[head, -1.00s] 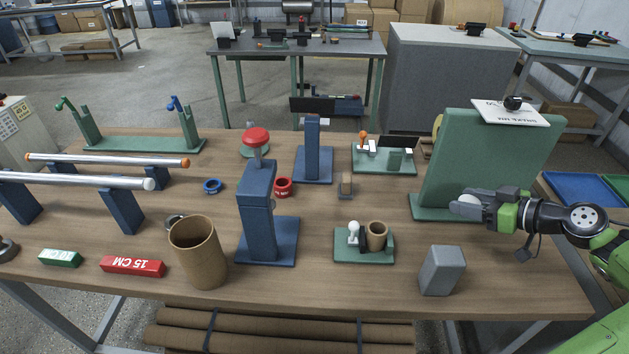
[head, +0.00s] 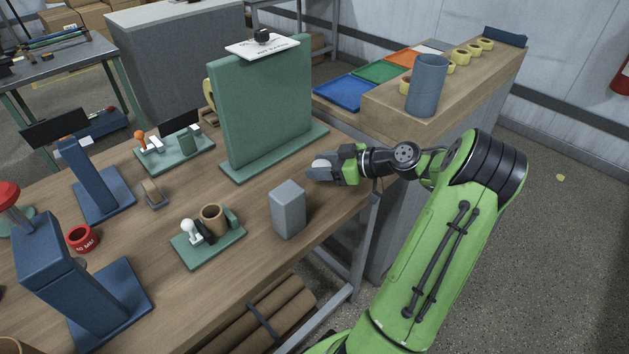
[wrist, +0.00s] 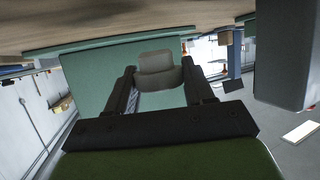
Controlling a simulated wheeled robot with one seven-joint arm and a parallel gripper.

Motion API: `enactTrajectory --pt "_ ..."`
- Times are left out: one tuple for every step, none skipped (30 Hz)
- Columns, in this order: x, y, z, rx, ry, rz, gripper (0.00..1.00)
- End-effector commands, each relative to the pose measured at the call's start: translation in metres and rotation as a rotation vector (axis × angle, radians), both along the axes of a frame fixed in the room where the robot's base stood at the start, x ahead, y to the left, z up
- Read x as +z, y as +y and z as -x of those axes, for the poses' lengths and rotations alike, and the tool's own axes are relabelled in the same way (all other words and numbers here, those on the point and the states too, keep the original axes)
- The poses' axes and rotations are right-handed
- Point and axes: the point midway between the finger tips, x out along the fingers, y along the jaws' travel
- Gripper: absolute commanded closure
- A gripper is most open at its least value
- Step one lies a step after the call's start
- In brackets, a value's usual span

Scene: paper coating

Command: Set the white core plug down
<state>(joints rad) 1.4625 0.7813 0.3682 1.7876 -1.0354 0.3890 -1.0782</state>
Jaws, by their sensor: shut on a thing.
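My gripper (head: 326,171) is shut on the white core plug (head: 319,163), at the right end of the workbench, in front of the green upright board (head: 262,105). In the wrist view the plug (wrist: 157,69) sits between the two fingers and looks grey in shadow. The fingers hide part of it in the head view. The plug appears to be held a little above the wooden bench top (head: 170,270), but the exact gap is hard to tell.
A grey block (head: 288,210) stands close to the left of my gripper. A green base with a brown cup (head: 213,218) lies further left. On the side counter are a blue-grey cylinder (head: 427,85) and coloured trays (head: 345,92). Bare bench lies between block and board.

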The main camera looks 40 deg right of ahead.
Motion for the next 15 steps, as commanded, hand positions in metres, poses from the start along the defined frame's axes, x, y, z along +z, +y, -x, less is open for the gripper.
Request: enactTrajectory --pt "-0.016 0.000 0.000 0.000 0.003 -0.006 0.76" --pt "-0.022 0.000 0.000 -0.001 0.003 -0.004 0.76" --pt "-0.030 0.000 0.000 -0.001 0.002 -0.005 0.76" --pt "-0.035 0.000 0.000 -0.001 0.002 -0.004 0.76" --pt "-0.038 0.000 0.000 0.000 0.001 -0.003 0.76" --pt "-0.041 0.000 0.000 -0.001 0.001 -0.003 0.76" --pt "-0.042 0.000 0.000 -0.001 0.001 -0.002 0.76" --pt "-0.042 0.000 0.000 0.000 0.000 -0.001 0.76" --pt "-0.041 0.000 0.000 0.000 0.001 0.000 0.76" --pt "-0.041 0.000 0.000 0.000 0.001 0.000 0.76" --pt "-0.040 0.000 0.000 0.000 0.001 0.000 0.76" --pt "-0.040 0.000 0.000 0.000 0.001 0.000 0.76" --pt "-0.040 0.000 0.000 0.000 0.001 0.000 0.76" --pt "-0.041 0.000 0.000 0.000 0.001 0.000 0.76" --pt "-0.043 0.000 0.000 0.000 0.001 0.000 0.76"
